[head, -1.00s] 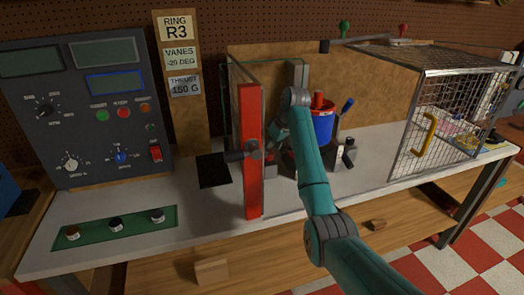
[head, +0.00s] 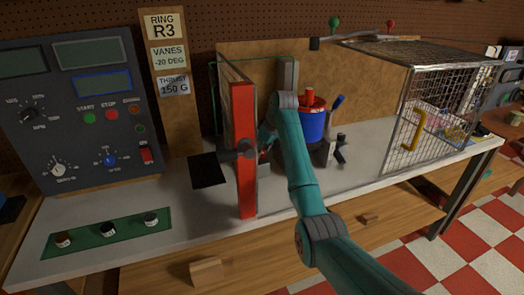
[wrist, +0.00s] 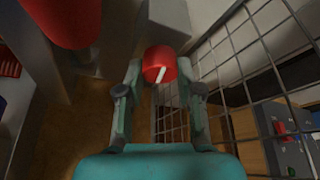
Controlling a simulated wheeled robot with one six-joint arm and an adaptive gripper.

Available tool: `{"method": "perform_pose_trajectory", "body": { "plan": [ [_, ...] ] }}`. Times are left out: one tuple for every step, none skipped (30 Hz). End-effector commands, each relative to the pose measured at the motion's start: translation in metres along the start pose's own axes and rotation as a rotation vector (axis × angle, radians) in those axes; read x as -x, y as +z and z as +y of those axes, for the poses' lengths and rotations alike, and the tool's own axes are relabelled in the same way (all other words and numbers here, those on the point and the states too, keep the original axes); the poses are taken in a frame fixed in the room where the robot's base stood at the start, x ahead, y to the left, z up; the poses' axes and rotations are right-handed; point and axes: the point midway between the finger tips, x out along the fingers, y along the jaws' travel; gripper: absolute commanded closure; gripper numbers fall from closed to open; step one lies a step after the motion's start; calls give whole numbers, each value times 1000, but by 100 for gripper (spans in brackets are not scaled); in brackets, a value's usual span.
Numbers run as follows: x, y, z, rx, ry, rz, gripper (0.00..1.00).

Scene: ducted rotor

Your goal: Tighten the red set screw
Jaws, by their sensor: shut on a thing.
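The red set screw (wrist: 158,64) shows in the wrist view as a round red head with a white mark across it. It sits in front of a grey block (wrist: 165,22). My gripper (wrist: 159,75) is shut on the red head, with one finger on each side. In the head view my gripper (head: 268,138) is small and partly hidden behind the upright red-edged panel (head: 243,150); the set screw cannot be made out there.
A wire mesh wall (wrist: 260,75) runs close on the right in the wrist view. A blue cylinder (head: 313,122) with red parts stands right of my arm. A mesh cage (head: 430,110) is farther right, and a control console (head: 80,120) stands at left.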

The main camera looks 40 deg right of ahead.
Motion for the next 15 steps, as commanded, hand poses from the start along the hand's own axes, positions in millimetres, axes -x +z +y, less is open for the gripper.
{"method": "perform_pose_trajectory", "body": {
  "plan": [
    [-1, 0, -1, -28, 12, -1, 99],
    [-1, 0, -1, -50, 21, -1, 99],
    [-1, 0, -2, -80, 34, 0, 99],
    [0, 0, -2, -103, 43, 0, 99],
    [-1, 0, -2, -123, 52, 0, 99],
    [-1, 0, -2, -149, 63, 0, 99],
    [-1, -1, -2, -166, 69, 0, 99],
    [-1, 0, -2, -181, 75, 0, 99],
    [0, 0, -2, -197, 83, 0, 99],
    [0, 0, -2, -206, 86, 0, 99],
    [0, 0, -2, -213, 89, 0, 99],
    [0, 0, -2, -219, 91, 1, 99],
    [0, 0, -2, -220, 91, 1, 99],
    [0, 0, -2, -221, 92, 1, 99],
    [0, 0, -2, -221, 91, 0, 99]
  ]
}}
